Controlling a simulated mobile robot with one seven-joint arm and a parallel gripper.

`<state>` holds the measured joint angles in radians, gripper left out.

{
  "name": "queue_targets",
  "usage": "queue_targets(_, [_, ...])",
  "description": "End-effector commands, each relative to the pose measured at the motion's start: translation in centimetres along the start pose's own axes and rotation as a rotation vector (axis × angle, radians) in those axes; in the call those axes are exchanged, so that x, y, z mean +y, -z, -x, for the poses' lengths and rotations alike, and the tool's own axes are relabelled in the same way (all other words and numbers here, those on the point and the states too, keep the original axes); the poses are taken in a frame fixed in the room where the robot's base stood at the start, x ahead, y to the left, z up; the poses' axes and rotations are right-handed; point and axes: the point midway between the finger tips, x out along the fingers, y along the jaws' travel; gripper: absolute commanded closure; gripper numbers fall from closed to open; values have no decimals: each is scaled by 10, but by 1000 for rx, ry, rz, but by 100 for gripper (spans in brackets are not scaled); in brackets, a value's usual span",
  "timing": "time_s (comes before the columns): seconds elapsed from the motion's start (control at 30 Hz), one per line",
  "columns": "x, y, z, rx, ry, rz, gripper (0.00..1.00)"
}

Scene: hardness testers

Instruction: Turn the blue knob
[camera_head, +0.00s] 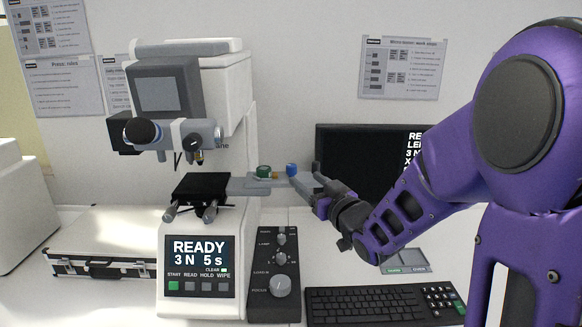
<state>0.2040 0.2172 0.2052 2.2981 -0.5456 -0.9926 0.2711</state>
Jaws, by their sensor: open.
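The blue knob (292,169) is small and upright. It stands near the right end of a grey bracket (240,186) that reaches out from the right side of the white hardness tester (215,130).
A black stage (201,187) sits left of the bracket, under the tester's lens head. A dark control box (274,300) with several grey knobs stands below the bracket. A monitor (350,160) is behind my gripper, and a keyboard (380,305) lies at the front right.

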Motion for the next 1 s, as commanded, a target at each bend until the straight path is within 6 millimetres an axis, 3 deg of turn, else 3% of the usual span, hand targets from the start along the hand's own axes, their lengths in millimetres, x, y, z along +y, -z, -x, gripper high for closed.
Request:
queue_targets(0.2, [-1,0,-48,0,2,-1,37])
queue_targets(0.4, [0,0,-78,0,1,0,37])
queue_targets(0.6, [0,0,-90,0,0,-1,37])
queue_targets(0.87, [0,0,-90,0,0,0,37])
queue_targets(1.0, [0,0,-90,0,0,0,62])
